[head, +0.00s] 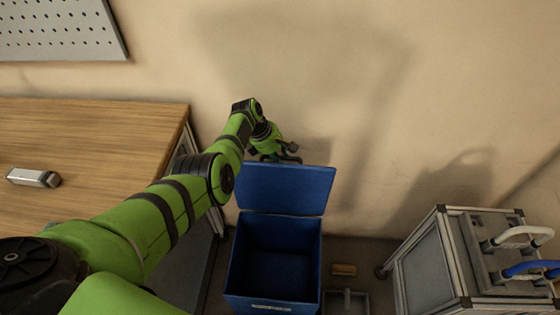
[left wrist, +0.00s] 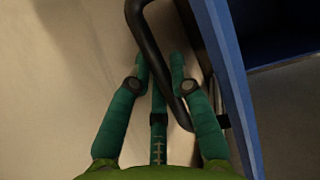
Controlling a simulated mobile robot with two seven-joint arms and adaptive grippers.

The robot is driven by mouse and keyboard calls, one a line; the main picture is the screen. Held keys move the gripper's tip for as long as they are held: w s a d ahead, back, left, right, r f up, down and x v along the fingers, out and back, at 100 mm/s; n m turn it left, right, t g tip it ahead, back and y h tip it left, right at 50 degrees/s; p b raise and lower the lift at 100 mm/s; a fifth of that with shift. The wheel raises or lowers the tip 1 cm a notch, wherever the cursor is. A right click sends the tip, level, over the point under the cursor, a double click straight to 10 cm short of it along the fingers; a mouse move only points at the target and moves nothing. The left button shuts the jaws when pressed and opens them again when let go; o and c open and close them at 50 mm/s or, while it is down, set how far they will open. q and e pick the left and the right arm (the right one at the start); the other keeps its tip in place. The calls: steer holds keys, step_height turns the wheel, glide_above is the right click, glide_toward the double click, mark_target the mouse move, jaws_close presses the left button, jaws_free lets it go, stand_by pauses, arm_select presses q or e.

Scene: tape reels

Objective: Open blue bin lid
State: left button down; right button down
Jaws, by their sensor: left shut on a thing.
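The blue bin (head: 243,301) stands on the floor against the wall, its inside showing empty. Its blue lid (head: 286,190) is raised and stands up at the bin's back edge. My left gripper (head: 283,155) is at the top edge of the lid, on the wall side. In the left wrist view, the left gripper (left wrist: 160,64) is shut on a curved black handle (left wrist: 147,40) beside the lid (left wrist: 227,72). My right gripper is in neither view.
A wooden-topped workbench (head: 90,130) with a small grey device (head: 34,178) stands at left. A metal-framed cart (head: 430,265) with white and blue handles stands at right. A small brown block (head: 343,269) lies on the floor right of the bin. The wall is close behind the lid.

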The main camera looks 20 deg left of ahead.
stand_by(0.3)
arm_select(q)
steer(key=c, duration=1.1)
jaws_free()
steer(key=shift+w, duration=0.1)
steer(key=v, duration=1.2)
